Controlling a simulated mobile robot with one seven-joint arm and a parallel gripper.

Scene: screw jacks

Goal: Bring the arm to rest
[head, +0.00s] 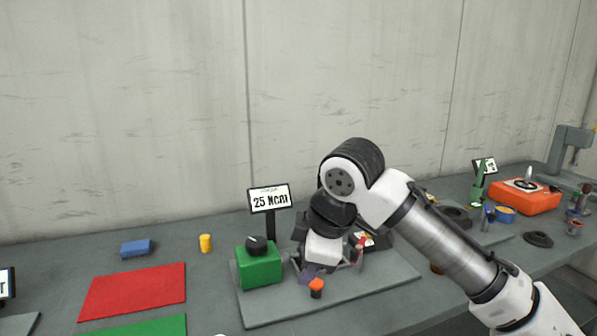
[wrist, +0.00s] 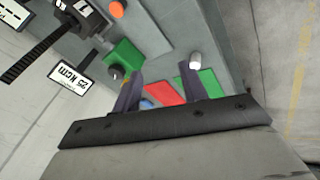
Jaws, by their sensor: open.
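My arm reaches in from the lower right in the head view, bent over the grey board (head: 350,300) on the bench. My gripper (head: 308,273) points down beside the green box with a black knob (head: 258,268); the arm partly hides it. In the wrist view my gripper (wrist: 163,78) shows two dark fingers spread apart. Nothing shows held between them. The green box also shows in the wrist view (wrist: 124,56), close to one finger.
A small orange-topped piece (head: 317,288) stands near my gripper. A sign (head: 269,198) stands behind the green box. A red mat (head: 135,291), a blue block (head: 136,248) and a yellow cylinder (head: 205,243) lie left. An orange machine (head: 525,200) stands right.

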